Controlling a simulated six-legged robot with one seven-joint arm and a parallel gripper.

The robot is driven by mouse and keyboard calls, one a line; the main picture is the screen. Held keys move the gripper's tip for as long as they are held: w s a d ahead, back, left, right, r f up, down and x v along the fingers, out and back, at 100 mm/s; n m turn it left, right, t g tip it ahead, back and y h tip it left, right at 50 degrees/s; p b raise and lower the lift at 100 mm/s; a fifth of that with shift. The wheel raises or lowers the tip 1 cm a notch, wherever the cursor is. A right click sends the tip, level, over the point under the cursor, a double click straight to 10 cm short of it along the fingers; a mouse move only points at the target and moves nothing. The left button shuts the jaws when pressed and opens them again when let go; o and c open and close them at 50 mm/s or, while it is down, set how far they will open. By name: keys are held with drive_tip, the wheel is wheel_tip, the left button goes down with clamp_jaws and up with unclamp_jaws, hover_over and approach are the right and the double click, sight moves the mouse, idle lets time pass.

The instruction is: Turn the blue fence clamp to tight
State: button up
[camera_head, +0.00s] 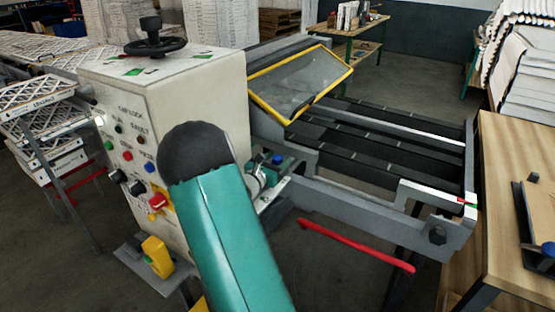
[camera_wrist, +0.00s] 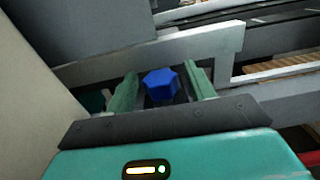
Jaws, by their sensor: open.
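The blue fence clamp is a faceted blue knob (camera_head: 277,158) on the grey rail beside the cream control cabinet. In the wrist view the blue knob (camera_wrist: 160,84) sits between the two green fingers of my gripper (camera_wrist: 161,72). The fingers are apart, with a visible gap on each side of the knob. I cannot tell how deep the knob lies between them. In the head view my teal arm hides most of the gripper and part of the rail.
The control cabinet (camera_head: 115,90) with buttons and a black handwheel (camera_head: 155,40) stands close left of the arm. A yellow-framed guard (camera_head: 300,80) tilts above the rail. A red bar (camera_head: 355,245) sticks out in front. A wooden table (camera_head: 510,150) with another blue knob (camera_head: 548,249) is at right.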

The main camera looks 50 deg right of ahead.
drive_tip(key=a, duration=0.8)
drive_tip(key=s+a, duration=0.1)
drive_tip(key=a, duration=0.4)
drive_tip(key=shift+a, duration=0.1)
drive_tip(key=shift+r, duration=0.1)
drive_tip(key=s+a+r+m+g+y, duration=0.1)
drive_tip(key=m, duration=0.1)
drive_tip(key=s+a+r+m+g+y, duration=0.1)
drive_tip(key=s+a+m, duration=0.1)
drive_tip(key=s+a+r+m+y, duration=0.1)
drive_tip(key=s+m, duration=0.1)
drive_tip(key=shift+a+m+g, duration=0.25)
drive_tip(key=shift+m+g, duration=0.15)
drive_tip(key=s+a+r+m+t+y, duration=0.2)
drive_tip(key=a+m+y, duration=0.2)
drive_tip(key=a, duration=0.6)
drive_tip(key=s+a+r+m+t+y, duration=0.2)
drive_tip(key=a+y, duration=0.4)
drive_tip(key=a, duration=0.5)
drive_tip(key=s+a+r+m+t+y, duration=0.3)
drive_tip(key=s+a+r+m+y, duration=0.1)
drive_tip(key=a, duration=0.6)
drive_tip(key=shift+a+r+m+y, duration=0.25)
drive_tip(key=shift+m+y, duration=0.25)
drive_tip(key=shift+m, duration=0.6)
drive_tip(key=shift+s, duration=0.15)
